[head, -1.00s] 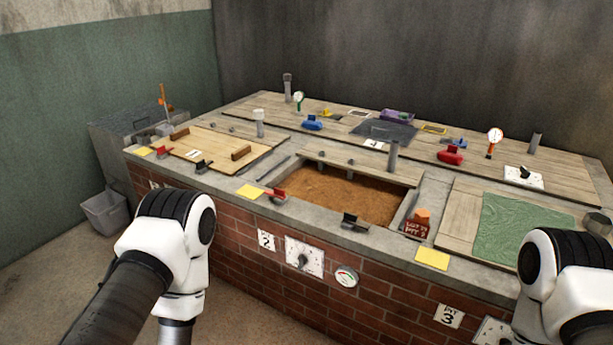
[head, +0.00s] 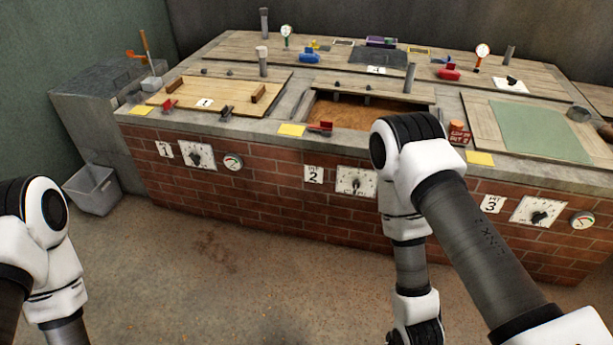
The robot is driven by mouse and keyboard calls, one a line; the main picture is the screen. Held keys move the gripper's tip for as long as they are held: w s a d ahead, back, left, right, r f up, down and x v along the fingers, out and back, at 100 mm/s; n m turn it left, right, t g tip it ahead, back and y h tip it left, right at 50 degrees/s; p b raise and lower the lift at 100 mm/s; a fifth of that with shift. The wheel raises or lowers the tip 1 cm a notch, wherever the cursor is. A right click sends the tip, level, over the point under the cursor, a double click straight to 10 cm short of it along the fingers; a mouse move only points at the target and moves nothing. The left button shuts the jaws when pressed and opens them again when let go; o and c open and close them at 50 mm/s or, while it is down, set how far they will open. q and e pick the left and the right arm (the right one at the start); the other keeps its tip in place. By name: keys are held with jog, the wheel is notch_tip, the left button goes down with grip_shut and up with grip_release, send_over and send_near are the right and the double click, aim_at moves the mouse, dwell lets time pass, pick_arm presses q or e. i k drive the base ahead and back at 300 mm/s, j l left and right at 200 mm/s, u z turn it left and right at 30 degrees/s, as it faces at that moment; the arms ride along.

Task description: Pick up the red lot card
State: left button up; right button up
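The red lot card (head: 459,137) with pale lettering that ends in "PIT 3" stands on the grey ledge between pit 2 and pit 3 in the head view. It is upright, in front of a small orange object (head: 456,125); I cannot tell whether they touch. My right arm bends in front of pit 2, left of the card, and its forearm points down to the floor. My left arm is at the far left, well away from the card. Both arms run out of the bottom of the picture, and neither gripper's fingers show.
Pit 2 (head: 345,113) is open, with brown grain partly hidden behind my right arm. A green cloth (head: 540,130) lies on pit 3's boards. Yellow cards (head: 480,158) and red-and-black clips (head: 320,127) line the front ledge. A grey bin (head: 92,188) stands on the floor at left.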

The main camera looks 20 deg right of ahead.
aim_at(457, 138)
jog(key=z, duration=1.45)
jog(key=i+l, duration=0.4)
jog(key=i, duration=0.2)
jog(key=i+l, duration=0.45)
jog(key=i, duration=0.15)
jog(key=i+l, duration=0.4)
jog(key=i, duration=0.2)
jog(key=i+l, duration=0.45)
jog(key=i, duration=0.15)
